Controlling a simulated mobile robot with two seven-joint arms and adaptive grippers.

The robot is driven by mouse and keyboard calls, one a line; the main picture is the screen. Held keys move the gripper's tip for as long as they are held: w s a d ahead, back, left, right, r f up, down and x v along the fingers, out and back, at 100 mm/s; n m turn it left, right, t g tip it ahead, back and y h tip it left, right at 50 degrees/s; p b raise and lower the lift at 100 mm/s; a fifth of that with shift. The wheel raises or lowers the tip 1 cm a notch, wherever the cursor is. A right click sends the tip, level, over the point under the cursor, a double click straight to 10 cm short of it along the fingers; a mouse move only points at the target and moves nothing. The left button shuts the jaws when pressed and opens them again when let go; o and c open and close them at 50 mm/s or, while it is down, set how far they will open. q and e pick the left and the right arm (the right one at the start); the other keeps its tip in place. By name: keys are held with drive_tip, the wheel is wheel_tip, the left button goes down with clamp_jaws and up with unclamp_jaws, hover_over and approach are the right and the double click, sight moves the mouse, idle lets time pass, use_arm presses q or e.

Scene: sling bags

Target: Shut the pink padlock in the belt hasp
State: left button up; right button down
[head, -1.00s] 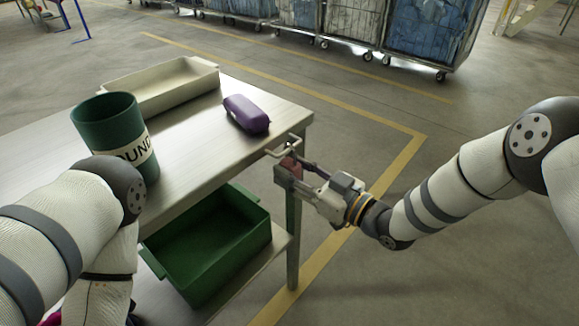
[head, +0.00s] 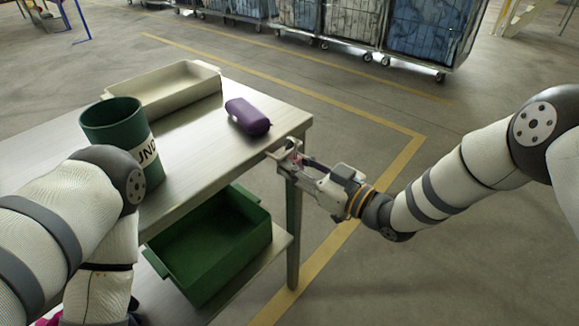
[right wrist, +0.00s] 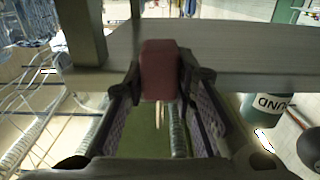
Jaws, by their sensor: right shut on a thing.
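The pink padlock (right wrist: 162,72) has a dull red-pink body and sits between the two fingertips of my right gripper (right wrist: 161,84) in the right wrist view. A thin pale strip hangs just below it. In the head view my right gripper (head: 292,158) is shut on it beside the table's right corner, and only a little pink shows. The shackle is hard to make out there, so I cannot tell whether it is open. I cannot make out the belt hasp in either view. A bit of magenta material (head: 50,316) shows at the lower left, mostly behind my left arm. My left gripper is out of view.
The metal table (head: 190,140) carries a dark green cup (head: 105,125), a cream tray (head: 150,103) and a purple case (head: 247,117). A green bin (head: 255,215) stands on the lower shelf. Wheeled laundry cages (head: 425,40) stand far back. The floor right of the table is clear.

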drive_tip(key=shift+r+p+v, duration=0.15)
drive_tip(key=shift+p+v, duration=0.1)
drive_tip(key=shift+v, duration=0.4)
drive_tip(key=shift+r+p+v, duration=0.15)
drive_tip(key=shift+p+v, duration=0.05)
drive_tip(key=shift+v, duration=0.4)
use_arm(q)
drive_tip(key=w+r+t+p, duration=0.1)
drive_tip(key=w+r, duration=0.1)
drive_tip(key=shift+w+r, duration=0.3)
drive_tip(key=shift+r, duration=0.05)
use_arm(e)
drive_tip(key=v, duration=0.5)
drive_tip(key=shift+s+d+f, duration=0.15)
drive_tip(key=shift+d, duration=0.05)
